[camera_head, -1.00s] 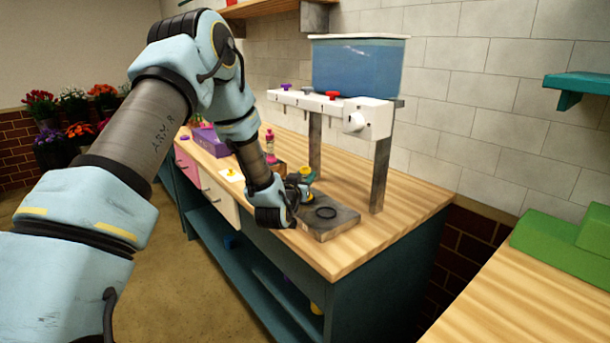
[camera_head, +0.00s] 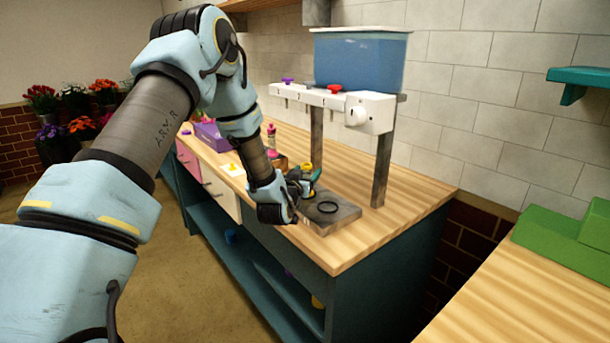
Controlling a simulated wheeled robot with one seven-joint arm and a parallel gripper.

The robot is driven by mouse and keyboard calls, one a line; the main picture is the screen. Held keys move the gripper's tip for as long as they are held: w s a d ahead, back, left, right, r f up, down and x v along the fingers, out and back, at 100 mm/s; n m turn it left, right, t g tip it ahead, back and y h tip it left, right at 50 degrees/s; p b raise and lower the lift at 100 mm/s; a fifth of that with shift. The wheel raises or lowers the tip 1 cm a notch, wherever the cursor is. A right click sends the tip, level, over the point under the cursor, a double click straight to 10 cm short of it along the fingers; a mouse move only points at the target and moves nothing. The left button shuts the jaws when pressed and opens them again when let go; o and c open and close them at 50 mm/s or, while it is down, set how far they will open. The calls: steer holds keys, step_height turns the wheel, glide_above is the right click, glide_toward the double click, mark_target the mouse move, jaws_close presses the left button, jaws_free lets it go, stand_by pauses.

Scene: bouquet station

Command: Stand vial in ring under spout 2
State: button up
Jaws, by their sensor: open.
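My gripper (camera_head: 308,183) is at the front of the wooden bench, by the left part of a grey-brown base plate (camera_head: 345,216). Its jaws are open, though its wrist hides part of them. A small yellow-topped thing (camera_head: 307,167), which may be the vial, shows right at the gripper; its lower part is hidden, and I cannot tell whether it is between the fingers. A dark ring (camera_head: 327,207) lies on the plate, just right of the gripper, with nothing seen in it.
A blue water tank (camera_head: 360,60) stands over the bar, on grey posts (camera_head: 382,170). A pink-topped bottle (camera_head: 271,136) and a purple box (camera_head: 210,135) stand farther left. The bench's right end (camera_head: 400,228) is clear. Green blocks (camera_head: 560,240) sit on another counter.

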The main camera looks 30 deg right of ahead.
steer(key=shift+r, duration=0.25)
steer(key=b+v, duration=0.4)
steer(key=v, duration=0.8)
steer(key=w+a+f+n+g+y, duration=0.15)
steer(key=a+y, duration=0.35)
steer(key=a, duration=0.6)
steer(key=w+a+f+n+g+y, duration=0.1)
steer(key=a+f+n+g+y, duration=0.2)
steer(key=a, duration=0.8)
steer(key=s+a+r+n+g+y, duration=0.1)
steer(key=s+a+g+y, duration=0.1)
steer(key=s+a, duration=0.5)
steer(key=s+a+r+n+g+y, duration=0.1)
steer(key=s+a+n+g+y, duration=0.1)
steer(key=s+a+g, duration=0.2)
steer(key=s+a, duration=0.2)
steer(key=a, duration=0.1)
steer(key=shift+s+a+r, duration=0.15)
steer(key=shift+s+r, duration=0.1)
steer(key=shift+s, duration=0.1)
